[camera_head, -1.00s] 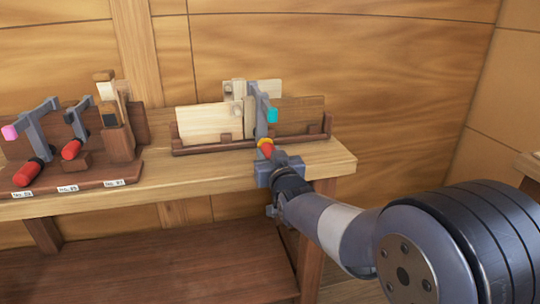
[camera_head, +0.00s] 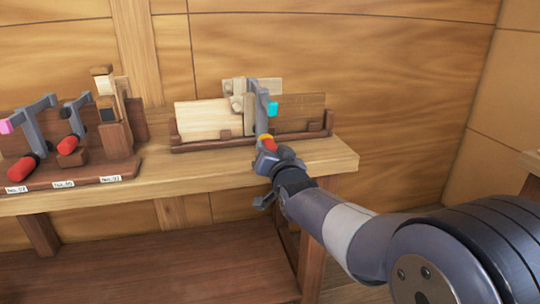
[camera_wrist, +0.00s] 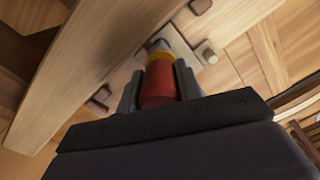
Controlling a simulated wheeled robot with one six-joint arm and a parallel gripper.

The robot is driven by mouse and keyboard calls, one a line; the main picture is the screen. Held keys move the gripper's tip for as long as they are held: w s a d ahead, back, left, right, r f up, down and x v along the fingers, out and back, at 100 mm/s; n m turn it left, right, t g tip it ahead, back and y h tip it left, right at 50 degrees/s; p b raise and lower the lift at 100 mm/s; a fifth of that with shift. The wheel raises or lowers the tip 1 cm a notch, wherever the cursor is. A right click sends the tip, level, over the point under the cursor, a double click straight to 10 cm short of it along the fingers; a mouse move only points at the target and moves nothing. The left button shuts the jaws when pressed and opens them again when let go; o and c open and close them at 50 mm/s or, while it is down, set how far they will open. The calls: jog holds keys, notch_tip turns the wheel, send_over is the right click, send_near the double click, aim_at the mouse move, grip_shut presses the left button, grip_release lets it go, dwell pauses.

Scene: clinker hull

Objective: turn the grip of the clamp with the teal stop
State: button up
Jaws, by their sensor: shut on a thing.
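The clamp with the teal stop (camera_head: 272,109) stands upright at the wooden boards on the bench, its grey bar (camera_head: 260,112) in front of them. Its red grip (camera_head: 272,147) with a yellow collar is at the lower end. My gripper (camera_head: 268,157) is shut on this grip, with one finger on each side. In the wrist view the red grip (camera_wrist: 158,85) sits between my two fingers, its yellow collar beyond them. The grip's near end is hidden by my gripper's body.
A dark rack at the left of the bench holds a clamp with a pink stop (camera_head: 9,126), another red-gripped clamp (camera_head: 74,122) and a wooden clamp (camera_head: 110,115). A dark-edged tray (camera_head: 300,139) holds the boards. The bench top (camera_head: 190,165) between rack and tray is clear.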

jog(key=shift+m, duration=0.5)
jog(key=o, duration=1)
jog(key=v, duration=1)
jog(key=shift+s+d+p, duration=0.15)
jog(key=shift+s+p, duration=0.2)
jog(key=shift+p, duration=0.1)
